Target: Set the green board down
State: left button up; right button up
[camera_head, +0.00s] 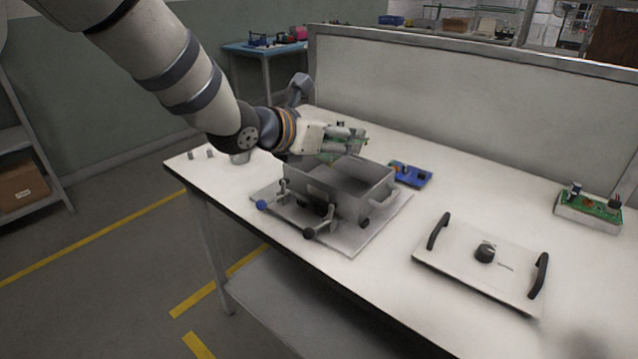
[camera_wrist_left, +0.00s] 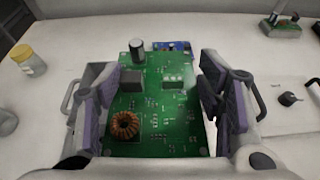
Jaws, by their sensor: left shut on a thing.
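The green board (camera_wrist_left: 160,105) carries a copper coil, a black capacitor and a pale terminal block in the left wrist view. My left gripper (camera_wrist_left: 165,105) is shut on it, with a purple-padded finger at each side edge. In the head view the board (camera_head: 352,145) shows partly beyond the left gripper (camera_head: 340,142), above the back of the open grey box (camera_head: 336,190). The gripper hides much of the board there. The box stands on a flat base plate (camera_head: 375,228) on the white table. My right gripper is not in view.
A blue board (camera_head: 411,174) lies just behind the box. A lid with two black handles and a knob (camera_head: 485,262) lies to the right. Another green board on a white block (camera_head: 589,211) is at the far right. A yellow-capped jar (camera_wrist_left: 28,58) stands at left in the wrist view.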

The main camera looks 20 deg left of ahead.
pick_arm(q)
jog(key=w+a+f+b, duration=0.1)
jog(key=w+f, duration=0.2)
jog(key=w+a+f+b, duration=0.1)
jog(key=w+f, duration=0.2)
jog(key=w, duration=0.1)
jog(key=w+a+f+b, duration=0.1)
jog(key=w+a+f, duration=0.1)
jog(key=w+f, duration=0.1)
jog(key=shift+w+a+f, duration=0.1)
jog(key=shift+w+f, duration=0.15)
jog(key=shift+f, duration=0.15)
jog(key=shift+w+f+b, duration=0.15)
jog(key=shift+f, duration=0.65)
jog(key=shift+w+f+b, duration=0.1)
jog(key=shift+f+b, duration=0.05)
jog(key=shift+f, duration=0.6)
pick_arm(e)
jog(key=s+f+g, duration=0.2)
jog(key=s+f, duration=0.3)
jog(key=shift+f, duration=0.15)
